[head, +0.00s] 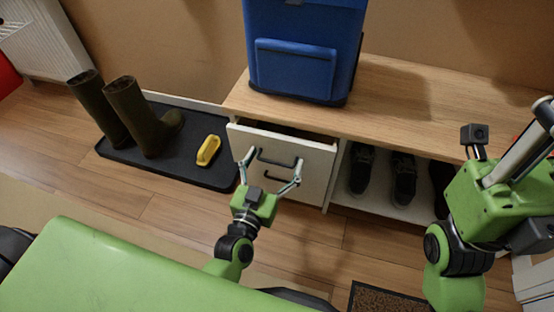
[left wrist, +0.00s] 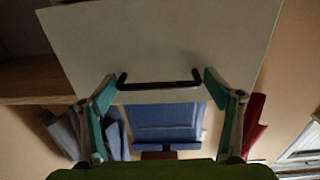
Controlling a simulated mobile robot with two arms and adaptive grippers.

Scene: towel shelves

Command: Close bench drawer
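The bench drawer (head: 300,146) has a white front with a dark bar handle (head: 277,159). It stands out from the bench (head: 400,95), and a dark gap shows behind its top edge. In the left wrist view a dark handle (left wrist: 160,85) lies between the open fingers, on a pale panel (left wrist: 165,45); contact cannot be told. My right arm is at the right; its fingers cannot be made out clearly.
A blue box (head: 300,60) stands on the bench top above the drawer. Dark shoes (head: 403,178) stand in the open shelf right of it. Boots (head: 135,115) and a yellow item (head: 208,150) are on a dark tray (head: 185,170) at left. A brown mat (head: 385,298) lies in front.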

